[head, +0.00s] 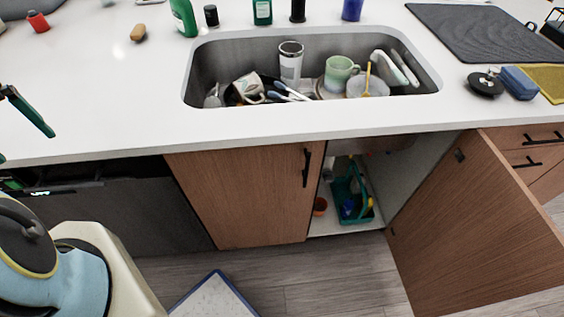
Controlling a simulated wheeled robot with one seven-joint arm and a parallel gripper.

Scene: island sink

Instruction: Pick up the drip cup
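Several cups are in the sink (215,65), and I cannot tell for sure which one is the drip cup. A pale green mug (338,76) stands right of the middle, its handle to the right. A white patterned cup (247,88) lies tilted at the left among other dishes. A white tumbler with a dark rim (291,66) stands between them. My gripper (26,146) is at the left edge over the counter, mostly cut off. One dark finger with a green face shows, and a green tip lies apart below it. It is away from the sink, with nothing seen between the fingers.
Bottles (184,18) line the sink's back edge. A dark mat (478,32), a black stopper (486,84) and a blue sponge (519,82) lie on the right. The right cabinet door (480,225) hangs open, showing a green caddy (352,200). The counter left of the sink is mostly clear.

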